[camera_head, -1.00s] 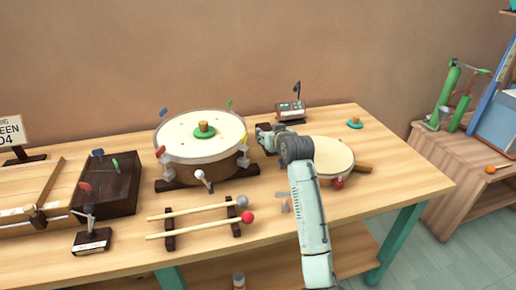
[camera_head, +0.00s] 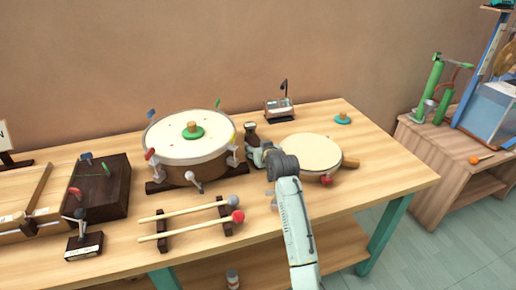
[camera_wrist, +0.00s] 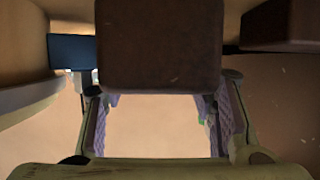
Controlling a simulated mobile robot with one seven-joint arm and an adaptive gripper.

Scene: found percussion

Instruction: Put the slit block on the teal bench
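A dark brown block (camera_head: 251,132), which appears to be the slit block, is upright at the back of the table, right of the large drum; I cannot make out a slit. My gripper (camera_head: 252,153) is right at it, in front of its lower part. In the wrist view, the block (camera_wrist: 160,45) fills the upper middle and covers the fingertips. The fingers (camera_wrist: 160,120) stand apart below it; whether they touch its sides is hidden. The wooden table with teal legs (camera_head: 385,178) matches the teal bench.
The large drum (camera_head: 190,152) stands close left of my gripper. A round flat drum (camera_head: 310,152) lies to the right, and a small device (camera_head: 279,108) stands behind. Two mallets (camera_head: 185,208) rest on a rack in front. The table's right end is mostly clear.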

